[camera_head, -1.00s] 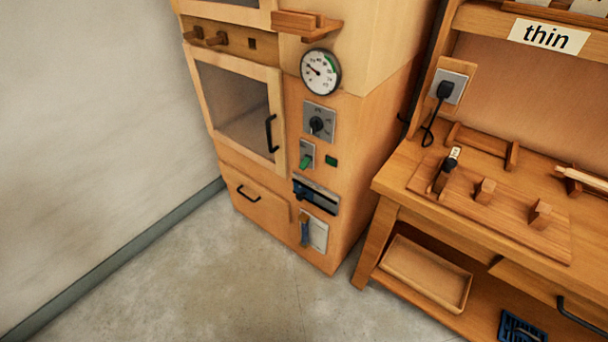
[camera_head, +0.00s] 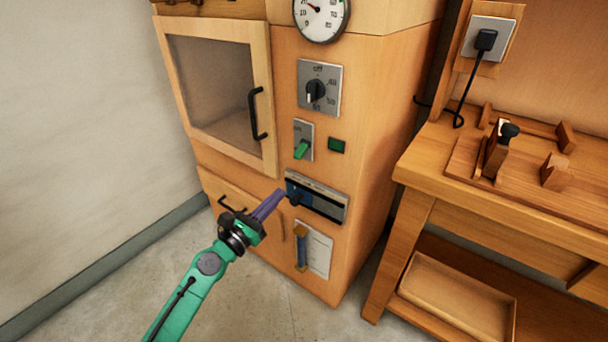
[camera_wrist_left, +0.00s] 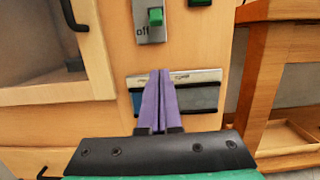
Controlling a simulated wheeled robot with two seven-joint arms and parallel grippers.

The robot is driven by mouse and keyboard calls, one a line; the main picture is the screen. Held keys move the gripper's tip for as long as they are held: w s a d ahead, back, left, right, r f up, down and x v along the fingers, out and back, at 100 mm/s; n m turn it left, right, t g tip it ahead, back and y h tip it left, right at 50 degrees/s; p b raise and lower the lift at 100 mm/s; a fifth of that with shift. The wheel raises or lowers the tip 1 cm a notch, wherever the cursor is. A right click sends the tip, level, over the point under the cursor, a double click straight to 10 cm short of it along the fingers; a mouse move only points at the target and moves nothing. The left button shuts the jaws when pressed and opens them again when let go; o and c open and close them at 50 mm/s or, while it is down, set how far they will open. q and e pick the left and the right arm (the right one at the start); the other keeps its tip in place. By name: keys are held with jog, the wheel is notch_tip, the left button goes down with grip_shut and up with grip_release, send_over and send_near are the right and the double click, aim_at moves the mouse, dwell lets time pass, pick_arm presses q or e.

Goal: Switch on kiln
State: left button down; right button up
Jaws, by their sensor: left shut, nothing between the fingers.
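The wooden kiln (camera_head: 372,130) stands ahead, with a windowed door at its left. On its front a green rocker switch (camera_head: 302,149) sits on a grey plate beside a dark green lamp (camera_head: 337,145) that looks unlit. In the left wrist view the switch (camera_wrist_left: 155,17) is at the top, above the word "off". A rotary dial (camera_head: 315,91) is above it, a dark blue slider panel (camera_head: 318,197) below. My left gripper (camera_head: 281,194) is shut and empty, its purple fingers pointing at the slider panel's left end, below the switch. Whether they touch the panel is unclear. My right gripper is out of view.
A round gauge (camera_head: 320,14) is above the dial. A black door handle (camera_head: 256,114) juts out left of the switch. A wooden workbench (camera_head: 425,177) stands close at the right, with a plugged-in cable (camera_head: 468,91). Bare floor lies below the kiln.

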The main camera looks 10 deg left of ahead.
aim_at(301, 151)
pick_arm(q)
jog(key=p+x, duration=0.1)
jog(key=x, duration=0.8)
jog(key=shift+w+r, duration=0.15)
jog(key=shift+w, duration=0.15)
jog(key=r+p, duration=0.1)
jog(key=s+r+p, duration=0.1)
jog(key=r, duration=0.1)
jog(key=shift+s+a+r+p, duration=0.15)
jog(key=shift+a+r+p, duration=0.05)
jog(key=shift+p, duration=0.2)
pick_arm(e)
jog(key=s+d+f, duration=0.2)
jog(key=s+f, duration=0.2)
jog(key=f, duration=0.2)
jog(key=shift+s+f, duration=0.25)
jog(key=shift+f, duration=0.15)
pick_arm(q)
jog(key=shift+s, duration=0.1)
